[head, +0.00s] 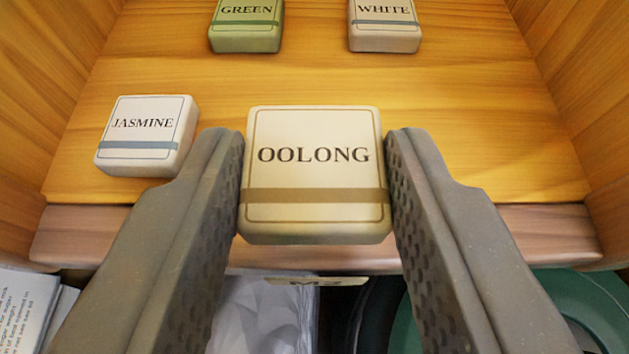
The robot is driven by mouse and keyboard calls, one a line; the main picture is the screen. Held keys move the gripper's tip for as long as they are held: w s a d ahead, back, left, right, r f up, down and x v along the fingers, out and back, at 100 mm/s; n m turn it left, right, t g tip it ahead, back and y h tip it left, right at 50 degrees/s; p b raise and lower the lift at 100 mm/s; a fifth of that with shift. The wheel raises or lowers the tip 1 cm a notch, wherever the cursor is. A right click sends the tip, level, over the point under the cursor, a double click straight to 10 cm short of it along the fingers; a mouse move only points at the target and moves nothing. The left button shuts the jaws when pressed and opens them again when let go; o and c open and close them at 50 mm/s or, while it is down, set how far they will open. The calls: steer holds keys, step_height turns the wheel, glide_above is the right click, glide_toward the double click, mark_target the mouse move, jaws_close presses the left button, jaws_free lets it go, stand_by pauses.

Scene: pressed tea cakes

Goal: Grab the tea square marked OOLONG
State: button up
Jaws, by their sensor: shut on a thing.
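The cream tea square marked OOLONG (314,180) is at the middle of the head view, with a tan band across its lower part. My gripper (315,190) has one finger against each side of it and is shut on it. The square is at the shelf's front edge, its label facing me. I cannot tell if its underside touches the shelf.
The JASMINE square (145,130) lies on the wooden shelf (300,80), close to my left finger. The GREEN square (246,25) and WHITE square (384,25) sit farther back. Wooden walls stand at both sides. Right of OOLONG, the shelf is clear.

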steer(key=s+r+b, duration=0.1)
steer(key=s+b, duration=0.4)
steer(key=s, duration=0.7)
steer(key=shift+a+b, duration=0.15)
steer(key=shift+b, duration=0.15)
